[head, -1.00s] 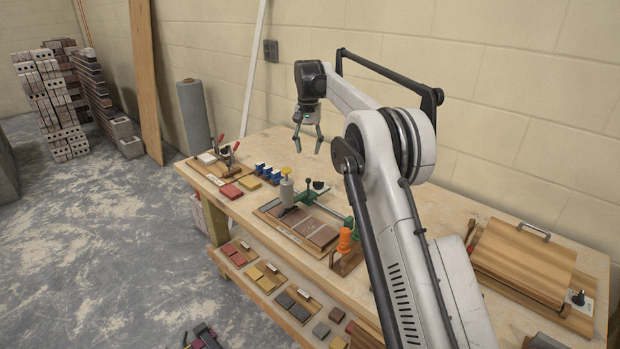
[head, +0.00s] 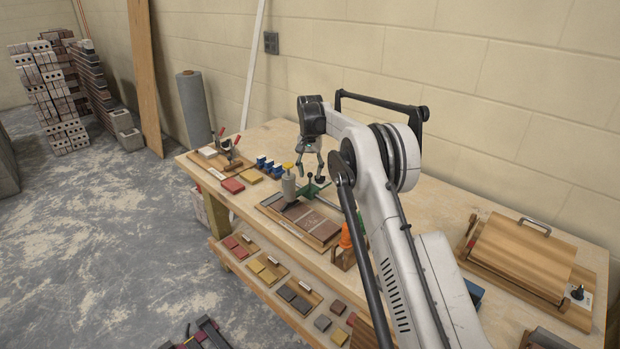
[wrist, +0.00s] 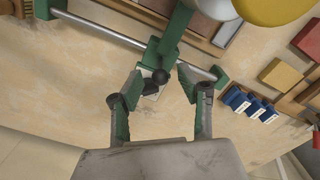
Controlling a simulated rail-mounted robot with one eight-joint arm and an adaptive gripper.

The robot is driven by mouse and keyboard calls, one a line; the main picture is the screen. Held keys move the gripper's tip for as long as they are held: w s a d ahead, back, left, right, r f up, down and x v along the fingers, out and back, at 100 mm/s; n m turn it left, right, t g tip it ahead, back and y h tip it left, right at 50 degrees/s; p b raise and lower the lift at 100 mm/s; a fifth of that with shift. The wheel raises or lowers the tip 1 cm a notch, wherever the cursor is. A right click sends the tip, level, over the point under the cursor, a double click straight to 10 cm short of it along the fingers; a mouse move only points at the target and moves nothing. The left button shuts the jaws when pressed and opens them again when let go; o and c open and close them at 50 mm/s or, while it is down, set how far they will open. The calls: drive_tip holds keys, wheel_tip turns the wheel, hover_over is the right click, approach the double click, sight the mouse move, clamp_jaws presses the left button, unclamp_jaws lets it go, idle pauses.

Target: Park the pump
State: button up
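The pump (head: 289,187) looks to be the grey cylinder with a yellow top; it stands upright at the left end of a wooden board with brick-like slabs (head: 312,225). Its yellow top (wrist: 278,10) shows at the upper right of the wrist view, cut off by the frame edge. My gripper (head: 308,171) is open and empty, beside the pump on its wall side. In the wrist view its green-padded fingers (wrist: 160,72) point toward a green clamp (wrist: 165,48) with a black knob, with no clear contact.
Blue clips (head: 270,168) and red and yellow blocks (head: 233,185) lie to the left on the bench. A toggle-clamp fixture (head: 226,153) is at the far left end. An orange-handled tool (head: 346,237) stands right of the board. A wooden press (head: 525,262) is at the right.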

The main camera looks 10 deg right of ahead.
drive_tip(key=shift+f, duration=1.45)
clamp_jaws()
